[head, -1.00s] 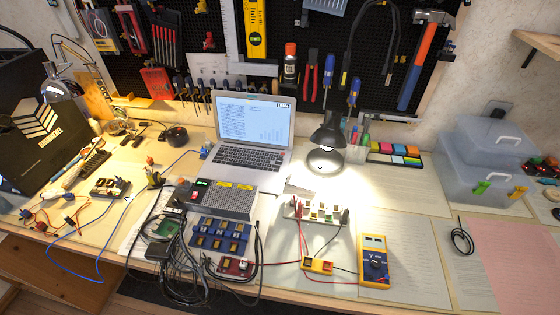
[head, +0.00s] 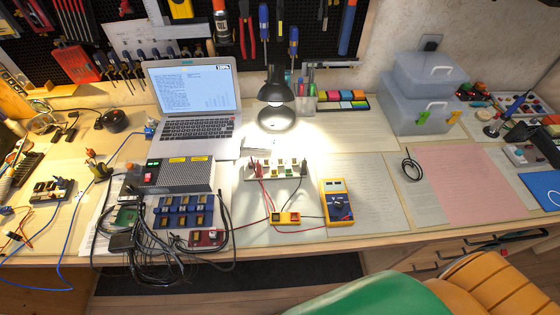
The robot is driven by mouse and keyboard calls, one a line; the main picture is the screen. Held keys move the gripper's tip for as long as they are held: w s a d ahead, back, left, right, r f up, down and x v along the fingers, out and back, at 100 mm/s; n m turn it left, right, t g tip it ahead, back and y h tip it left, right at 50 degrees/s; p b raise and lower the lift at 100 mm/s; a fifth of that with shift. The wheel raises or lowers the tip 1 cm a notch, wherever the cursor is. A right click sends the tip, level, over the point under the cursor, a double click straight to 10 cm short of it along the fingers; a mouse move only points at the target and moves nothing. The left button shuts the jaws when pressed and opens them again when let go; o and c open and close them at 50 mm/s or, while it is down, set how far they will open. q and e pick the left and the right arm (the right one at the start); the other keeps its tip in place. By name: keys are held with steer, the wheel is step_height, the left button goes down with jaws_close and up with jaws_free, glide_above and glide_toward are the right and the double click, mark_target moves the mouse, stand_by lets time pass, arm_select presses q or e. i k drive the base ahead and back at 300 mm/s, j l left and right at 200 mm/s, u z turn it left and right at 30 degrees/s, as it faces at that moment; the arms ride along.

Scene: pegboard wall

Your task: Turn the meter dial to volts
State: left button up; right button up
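The yellow meter (head: 337,203) lies on the bench near its front edge, right of a small yellow block with red and black leads. Its dark blue dial (head: 340,209) sits below a pale display; the dial's pointer setting is too small to read. Neither of my grippers shows in the head view.
A black desk lamp (head: 277,98) stands behind the meter and lights the bench. A laptop (head: 195,103), a grey power box (head: 178,174) and tangled cables lie to the left. Clear boxes (head: 425,98) stand at the back right. A green and orange chair (head: 400,292) is in front.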

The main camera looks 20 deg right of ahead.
mark_target(338, 204)
steer(key=z, duration=1.25)
